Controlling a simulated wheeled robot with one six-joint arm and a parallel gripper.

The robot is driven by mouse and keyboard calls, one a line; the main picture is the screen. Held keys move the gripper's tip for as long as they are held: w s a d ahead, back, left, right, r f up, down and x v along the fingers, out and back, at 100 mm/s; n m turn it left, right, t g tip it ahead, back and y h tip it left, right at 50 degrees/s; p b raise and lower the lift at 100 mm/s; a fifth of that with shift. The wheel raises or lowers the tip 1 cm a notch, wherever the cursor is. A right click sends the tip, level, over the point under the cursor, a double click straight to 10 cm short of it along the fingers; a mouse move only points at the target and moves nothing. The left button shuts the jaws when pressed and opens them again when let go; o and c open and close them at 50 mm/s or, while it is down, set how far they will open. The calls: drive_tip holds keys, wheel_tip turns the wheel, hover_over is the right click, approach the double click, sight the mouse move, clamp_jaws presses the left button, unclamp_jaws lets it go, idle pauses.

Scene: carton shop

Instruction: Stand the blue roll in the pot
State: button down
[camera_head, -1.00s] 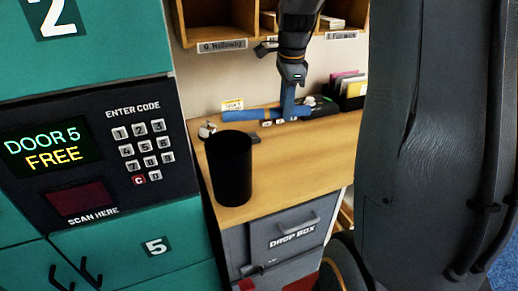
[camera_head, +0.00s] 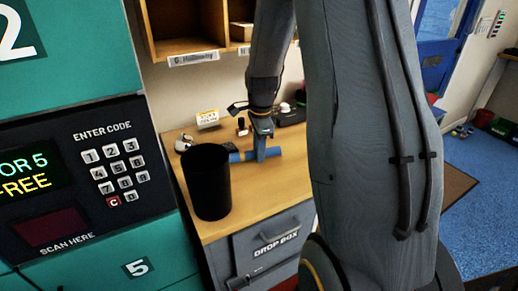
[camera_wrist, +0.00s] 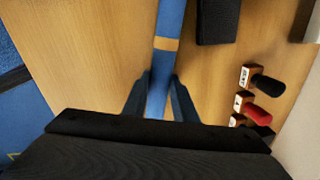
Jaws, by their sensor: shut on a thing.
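The blue roll (camera_head: 242,156) lies sideways in my gripper (camera_head: 263,138), just right of the pot in the head view. In the wrist view the roll (camera_wrist: 170,18), with a tan band, runs lengthwise between the two fingers of my gripper (camera_wrist: 160,98), which are shut on it. The black pot (camera_head: 208,184) stands upright on the wooden counter (camera_head: 292,176), near its left front corner. Its inside is hidden. The roll is not upright, and its left end appears close to the pot's rim; whether they touch I cannot tell.
Several stamps, one with a red handle (camera_wrist: 262,114), stand along the counter's back. A teal locker with a keypad (camera_head: 112,165) is at left. Pigeonholes (camera_head: 185,28) are above; a grey drop box (camera_head: 272,240) is below.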

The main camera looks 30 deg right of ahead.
drive_tip(key=shift+f, duration=0.15)
drive_tip(key=c, duration=1.4)
unclamp_jaws()
drive_tip(key=shift+c, duration=0.2)
wheel_tip(320, 180, up, 12)
drive_tip(key=s+b, duration=0.1)
drive_tip(key=b, duration=0.2)
drive_tip(key=shift+s+a, duration=0.15)
drive_tip(key=shift+s, duration=0.05)
